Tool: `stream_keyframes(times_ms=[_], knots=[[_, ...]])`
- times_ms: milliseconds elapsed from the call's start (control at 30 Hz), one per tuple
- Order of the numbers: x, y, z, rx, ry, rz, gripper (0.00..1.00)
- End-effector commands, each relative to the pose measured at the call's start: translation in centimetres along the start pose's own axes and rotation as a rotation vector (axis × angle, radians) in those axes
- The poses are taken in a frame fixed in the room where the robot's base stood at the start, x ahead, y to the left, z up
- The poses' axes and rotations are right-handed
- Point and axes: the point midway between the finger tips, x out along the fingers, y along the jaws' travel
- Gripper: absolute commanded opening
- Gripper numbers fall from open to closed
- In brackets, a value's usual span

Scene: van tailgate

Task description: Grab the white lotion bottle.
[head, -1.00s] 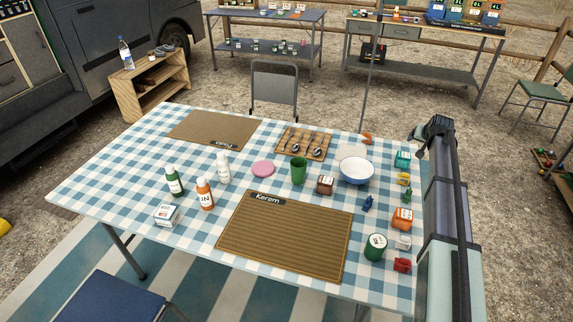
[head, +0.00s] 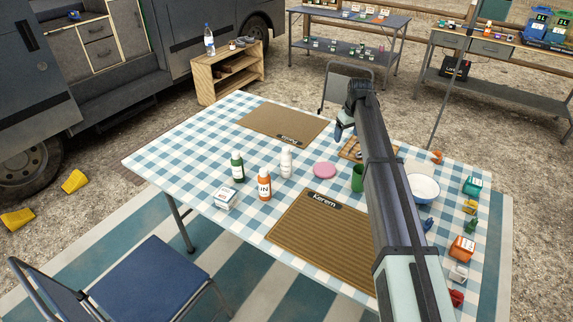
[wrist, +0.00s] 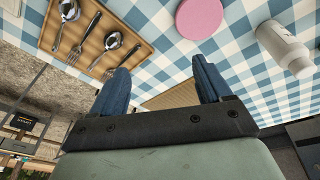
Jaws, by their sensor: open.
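The white lotion bottle (head: 286,162) stands upright on the checkered table, right of the green and orange bottles. It also shows in the wrist view, with its cap, at the upper right (wrist: 285,50). My gripper (head: 340,130) is above the far part of the table, right of the bottle and apart from it. In the wrist view my gripper (wrist: 160,84) has its two blue fingers spread, with nothing between them.
A green bottle (head: 237,167) and an orange bottle (head: 264,185) stand close left of the lotion bottle. A pink disc (head: 324,170) lies to its right, by a green cup (head: 357,179). A cutlery board (wrist: 140,45) and two brown mats (head: 320,245) lie flat.

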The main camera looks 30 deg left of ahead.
Motion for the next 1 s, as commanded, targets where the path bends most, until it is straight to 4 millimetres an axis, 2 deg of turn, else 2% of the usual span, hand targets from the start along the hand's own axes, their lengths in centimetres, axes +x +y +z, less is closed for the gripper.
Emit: stream_keyframes(times_ms=[33, 200, 300, 400, 533, 700, 867, 1000], knots=[[-0.3, -2.8, -1.6, -0.057, -0.02, -0.013, 0.78], [-1.6, -11.2, -4.7, -0.234, -0.092, -0.057, 0.78], [-2.3, -15.4, -5.9, -0.323, -0.129, -0.079, 0.78], [-3.0, -18.6, -6.7, -0.391, -0.158, -0.094, 0.78], [-3.5, -21.2, -7.2, -0.445, -0.18, -0.107, 0.78], [-3.3, -22.1, -7.2, -0.465, -0.19, -0.112, 0.78], [-1.8, -22.2, -6.8, -0.464, -0.191, -0.113, 0.78], [0.4, -22.3, -6.3, -0.463, -0.19, -0.113, 0.78]])
